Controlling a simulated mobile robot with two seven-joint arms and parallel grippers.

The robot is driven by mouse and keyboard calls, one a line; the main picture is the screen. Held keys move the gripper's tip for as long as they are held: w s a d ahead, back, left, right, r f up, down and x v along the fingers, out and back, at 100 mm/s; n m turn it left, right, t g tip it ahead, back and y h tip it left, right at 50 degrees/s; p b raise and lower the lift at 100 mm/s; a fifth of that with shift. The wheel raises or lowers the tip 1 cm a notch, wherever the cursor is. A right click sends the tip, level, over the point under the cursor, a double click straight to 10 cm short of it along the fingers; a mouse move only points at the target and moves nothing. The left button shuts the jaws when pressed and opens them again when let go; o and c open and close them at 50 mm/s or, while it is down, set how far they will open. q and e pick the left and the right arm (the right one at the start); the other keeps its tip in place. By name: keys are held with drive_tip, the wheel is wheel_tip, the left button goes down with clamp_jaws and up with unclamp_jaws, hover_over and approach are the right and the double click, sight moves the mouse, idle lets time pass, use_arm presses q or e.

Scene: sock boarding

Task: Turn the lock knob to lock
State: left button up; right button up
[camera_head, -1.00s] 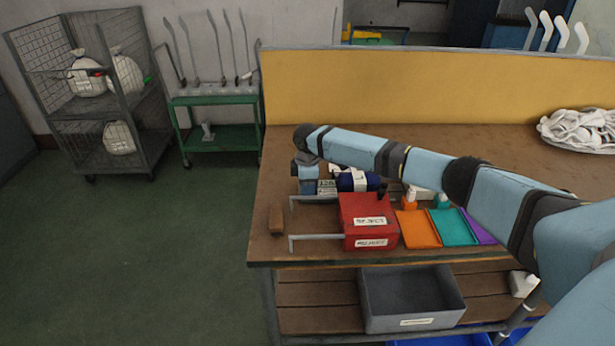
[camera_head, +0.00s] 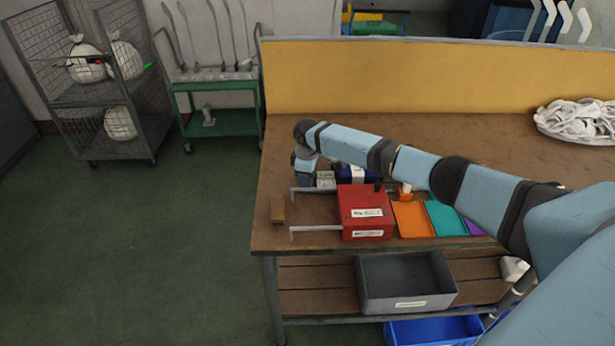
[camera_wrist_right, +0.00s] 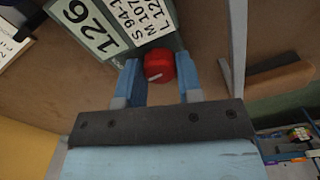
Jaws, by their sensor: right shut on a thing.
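The red lock knob (camera_wrist_right: 158,64) shows in the right wrist view, with a pale pointer mark on its face. It sits at the end of a grey-green part that bears printed size labels (camera_wrist_right: 92,22). My right gripper (camera_wrist_right: 160,82) has one blue finger on each side of the knob and is shut on it. In the head view my right gripper (camera_head: 305,178) points down at the bench's left part, beside the labelled device (camera_head: 326,179). The knob is hidden there. My left gripper is not in view.
A grey bin (camera_head: 405,285) is below.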

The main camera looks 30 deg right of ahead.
drive_tip(key=o, duration=0.6)
drive_tip(key=shift+o, duration=0.2)
drive_tip(key=shift+r, duration=0.1)
wheel_tip(320, 180, up, 14)
